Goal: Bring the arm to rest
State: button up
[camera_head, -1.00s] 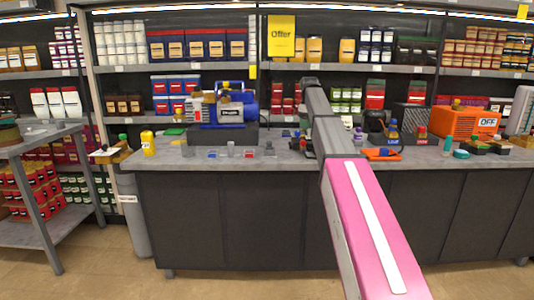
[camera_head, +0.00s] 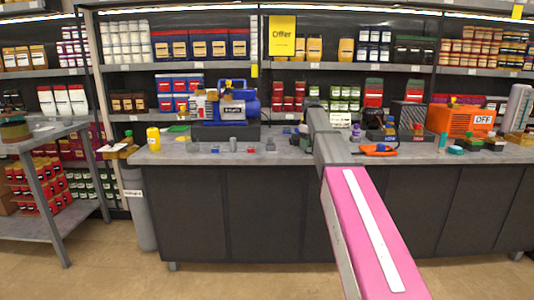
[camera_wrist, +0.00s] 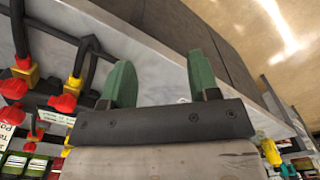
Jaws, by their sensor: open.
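My gripper (camera_wrist: 160,80) shows in the wrist view with its two green fingers spread apart and nothing between them. Beyond the fingers lie the pale edge of the counter and its dark front panels. In the head view my pink and grey arm reaches forward over the counter (camera_head: 240,157), and my gripper is hidden there behind the arm. The blue vacuum pump (camera_head: 232,108) stands on a dark base on the counter, left of my arm and apart from it.
An orange OFF unit (camera_head: 461,119) stands on the right of the counter. An orange tool (camera_head: 380,149) lies just right of my arm. A yellow bottle (camera_head: 153,139) stands at the left end. Stocked shelves (camera_head: 180,65) rise behind. The floor in front is clear.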

jog(key=s+f+m, duration=0.2)
jog(key=s+f, duration=0.6)
jog(key=f, duration=0.3)
jog(key=s+f+m, duration=0.2)
jog(key=s+f, duration=0.6)
jog(key=f, duration=0.4)
jog(key=s+f+m, duration=0.5)
jog(key=s+f, duration=0.8)
jog(key=s, duration=0.5)
jog(key=shift+s+f, duration=0.15)
jog(key=shift+f, duration=0.15)
